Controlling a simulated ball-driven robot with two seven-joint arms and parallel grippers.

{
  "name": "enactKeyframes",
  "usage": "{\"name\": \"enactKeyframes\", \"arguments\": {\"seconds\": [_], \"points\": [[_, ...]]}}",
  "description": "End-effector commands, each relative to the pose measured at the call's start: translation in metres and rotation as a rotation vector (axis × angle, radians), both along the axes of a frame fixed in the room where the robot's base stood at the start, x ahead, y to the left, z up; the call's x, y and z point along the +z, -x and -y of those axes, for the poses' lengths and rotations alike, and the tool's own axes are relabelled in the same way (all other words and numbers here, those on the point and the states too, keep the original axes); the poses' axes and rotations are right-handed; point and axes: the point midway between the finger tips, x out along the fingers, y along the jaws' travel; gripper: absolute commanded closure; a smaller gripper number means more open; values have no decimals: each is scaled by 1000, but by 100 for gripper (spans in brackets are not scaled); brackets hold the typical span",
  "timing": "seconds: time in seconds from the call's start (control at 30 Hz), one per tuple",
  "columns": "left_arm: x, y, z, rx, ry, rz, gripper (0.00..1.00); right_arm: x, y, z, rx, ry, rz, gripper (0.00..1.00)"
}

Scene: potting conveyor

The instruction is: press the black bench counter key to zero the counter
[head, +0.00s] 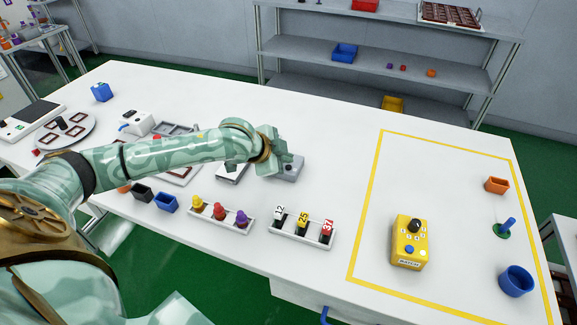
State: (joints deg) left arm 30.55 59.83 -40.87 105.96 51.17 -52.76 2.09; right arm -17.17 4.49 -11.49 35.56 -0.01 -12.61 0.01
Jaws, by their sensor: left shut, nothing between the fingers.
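My left arm reaches in from the left across the white bench. My left gripper (284,162) is shut and empty, over a small grey box (291,172) in the middle of the bench. The gripper covers part of this box's top; no black key shows on it, and I cannot tell whether the fingers touch it. A white flat device (232,174) lies partly under my forearm. A yellow box (409,247) with a black knob, a blue button and a label stands inside the yellow outline at the right. My right gripper is not in view.
Racks with yellow, red and purple pieces (221,212) and numbered pieces (302,229) lie in front of the gripper. A blue cup (516,281), a green-based blue peg (504,228) and an orange bin (496,185) stand at the right. The bench behind the gripper is clear.

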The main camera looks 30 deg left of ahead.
Motion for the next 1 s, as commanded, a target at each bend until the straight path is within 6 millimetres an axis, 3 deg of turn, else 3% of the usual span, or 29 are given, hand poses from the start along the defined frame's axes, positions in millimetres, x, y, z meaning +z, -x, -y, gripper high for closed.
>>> {"name": "enactKeyframes", "arguments": {"seconds": [1.0], "points": [[-8, 0, 0, 0, 0, 0, 100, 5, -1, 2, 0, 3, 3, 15]]}}
